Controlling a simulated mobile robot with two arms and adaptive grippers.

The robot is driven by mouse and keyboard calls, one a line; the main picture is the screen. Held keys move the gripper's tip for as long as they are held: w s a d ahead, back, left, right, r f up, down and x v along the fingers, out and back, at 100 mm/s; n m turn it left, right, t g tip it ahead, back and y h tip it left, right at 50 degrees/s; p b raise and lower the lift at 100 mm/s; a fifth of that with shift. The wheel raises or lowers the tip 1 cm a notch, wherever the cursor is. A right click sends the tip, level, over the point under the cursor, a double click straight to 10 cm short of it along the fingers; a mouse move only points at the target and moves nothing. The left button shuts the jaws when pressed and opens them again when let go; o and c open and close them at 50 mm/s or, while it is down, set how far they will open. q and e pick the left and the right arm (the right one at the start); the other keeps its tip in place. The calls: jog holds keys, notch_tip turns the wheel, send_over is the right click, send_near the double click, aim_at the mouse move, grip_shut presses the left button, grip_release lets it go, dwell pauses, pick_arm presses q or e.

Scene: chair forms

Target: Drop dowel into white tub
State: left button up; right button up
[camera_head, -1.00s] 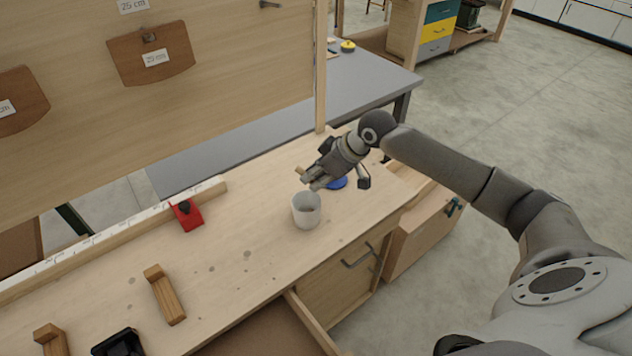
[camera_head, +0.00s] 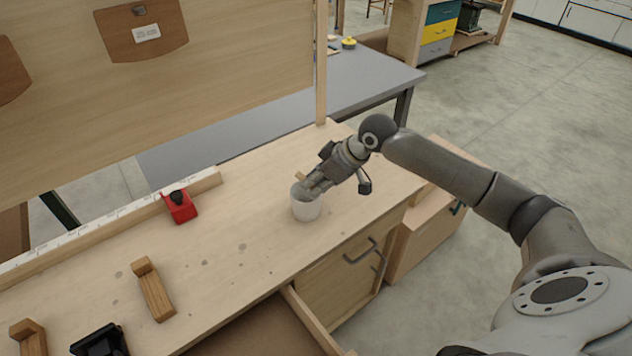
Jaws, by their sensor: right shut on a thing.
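The white tub (camera_head: 307,207) stands upright on the wooden workbench, near its right end. My right gripper (camera_head: 309,187) is at the tub's mouth, with its fingertips over the tub's opening and hiding part of the rim. It is shut on the dowel (camera_head: 300,176), of which only a short light-wood end shows beside the fingers at the back rim. The rest of the dowel is hidden by the gripper. My left gripper is not in view.
A red block-like item (camera_head: 180,206) sits by the long rail (camera_head: 110,232) at the back. A wooden L-shaped piece (camera_head: 154,291) and a black item (camera_head: 101,341) lie at the left. An open drawer (camera_head: 262,330) juts out in front. The bench middle is clear.

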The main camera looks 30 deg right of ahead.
jog(key=o, duration=0.7)
jog(key=shift+o, duration=0.2)
notch_tip(320, 180, up, 8)
jog(key=p, duration=0.8)
jog(key=shift+r+p, duration=0.1)
jog(key=shift+p, duration=0.25)
dwell(0.4)
